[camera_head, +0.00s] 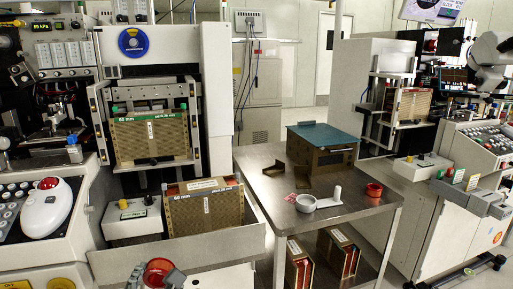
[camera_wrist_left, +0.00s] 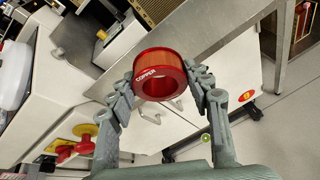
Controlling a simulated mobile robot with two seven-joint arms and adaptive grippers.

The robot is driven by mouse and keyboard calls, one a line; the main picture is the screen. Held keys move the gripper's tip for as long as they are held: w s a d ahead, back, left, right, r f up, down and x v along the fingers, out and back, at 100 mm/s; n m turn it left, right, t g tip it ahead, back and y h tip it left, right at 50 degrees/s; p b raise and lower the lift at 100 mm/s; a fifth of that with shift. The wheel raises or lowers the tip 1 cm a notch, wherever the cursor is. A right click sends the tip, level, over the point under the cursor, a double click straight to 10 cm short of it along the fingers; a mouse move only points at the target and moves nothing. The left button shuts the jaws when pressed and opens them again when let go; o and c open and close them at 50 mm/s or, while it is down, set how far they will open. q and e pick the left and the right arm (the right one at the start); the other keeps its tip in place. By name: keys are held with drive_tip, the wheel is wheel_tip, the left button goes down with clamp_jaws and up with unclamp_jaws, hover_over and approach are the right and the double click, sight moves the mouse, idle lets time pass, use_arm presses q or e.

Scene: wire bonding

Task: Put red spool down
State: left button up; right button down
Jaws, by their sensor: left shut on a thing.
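The red spool (camera_wrist_left: 160,62), marked "COPPER", is held between the two fingers of my left gripper (camera_wrist_left: 160,88) in the left wrist view. The gripper is shut on its sides, and its round hole faces the camera. In the head view the spool (camera_head: 157,270) shows at the bottom, left of centre, between the dark fingertips of my left gripper (camera_head: 156,277). It is in front of the left machine's tray, apart from the steel table. My right gripper is in neither view.
A steel table (camera_head: 343,212) stands at centre right. A brown magazine (camera_head: 204,207) stands in the left machine's tray (camera_head: 180,252).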

use_arm(q)
drive_tip(key=shift+s+f+m+h, duration=0.15)
drive_tip(key=shift+f+m+h, duration=0.1)
drive_tip(key=shift+m+h, duration=0.3)
drive_tip(key=shift+s+f+m+h, duration=0.1)
drive_tip(key=shift+f+m+h, duration=0.2)
drive_tip(key=shift+h, duration=0.35)
drive_tip(key=shift+s+d+m+h, duration=0.2)
drive_tip(key=shift+d+m+h, duration=0.15)
drive_tip(key=shift+m+h, duration=0.25)
drive_tip(key=shift+w+d+r+m+h, duration=0.1)
drive_tip(key=shift+d+r+m+h, duration=0.2)
drive_tip(key=shift+d+h, duration=0.2)
drive_tip(key=shift+d+r+m+h, duration=0.2)
drive_tip(key=shift+d+m+h, duration=0.15)
drive_tip(key=shift+d, duration=0.3)
drive_tip(key=shift+w+d+r+m+h, duration=0.1)
drive_tip(key=shift+d+r+m+h, duration=0.2)
drive_tip(key=shift+d+h, duration=0.2)
drive_tip(key=shift+o, duration=0.2)
drive_tip(key=shift+d, duration=0.25)
drive_tip(key=shift+s+d+r+m+h, duration=0.1)
drive_tip(key=shift+d+r+m+h, duration=0.05)
drive_tip(key=shift+d+m+h, duration=0.7)
